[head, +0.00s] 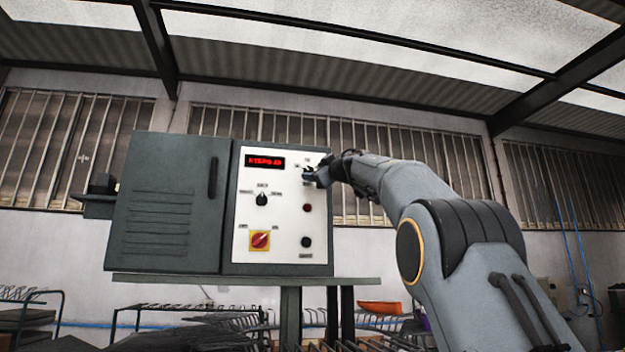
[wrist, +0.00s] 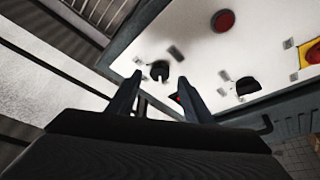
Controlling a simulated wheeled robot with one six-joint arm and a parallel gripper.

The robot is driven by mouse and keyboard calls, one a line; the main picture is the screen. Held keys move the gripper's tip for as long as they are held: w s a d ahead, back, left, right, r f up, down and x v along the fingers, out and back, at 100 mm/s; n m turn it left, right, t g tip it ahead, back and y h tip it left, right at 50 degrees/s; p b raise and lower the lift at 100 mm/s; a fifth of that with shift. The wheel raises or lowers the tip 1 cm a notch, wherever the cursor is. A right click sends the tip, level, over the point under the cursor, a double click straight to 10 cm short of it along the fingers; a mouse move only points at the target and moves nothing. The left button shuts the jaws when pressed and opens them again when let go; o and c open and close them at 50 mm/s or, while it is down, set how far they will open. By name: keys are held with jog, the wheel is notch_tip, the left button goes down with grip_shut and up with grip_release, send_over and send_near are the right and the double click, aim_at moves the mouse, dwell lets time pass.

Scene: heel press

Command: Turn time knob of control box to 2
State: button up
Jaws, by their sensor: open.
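The control box (head: 285,225) has a white front panel with a lit red display (head: 265,161) at its upper left. In the wrist view, a black knob (wrist: 159,70), which I take to be the time knob, shows just beyond the gap between the open fingers of my gripper (wrist: 158,88). The fingers look apart from it and hold nothing. Its small labels and exact setting are too blurred to read.
Another black knob (head: 262,199) sits at the panel's middle left. A red-and-yellow switch (head: 260,241) is below it. A red button (head: 307,208) and a black button (head: 306,242) are at the right. A dark cabinet door (head: 170,200) adjoins the panel.

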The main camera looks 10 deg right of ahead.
jog(key=b+v, duration=0.3)
jog(key=v, duration=0.1)
jog(key=shift+s+d+f, duration=0.1)
jog(key=shift+s, duration=0.3)
dwell(0.4)
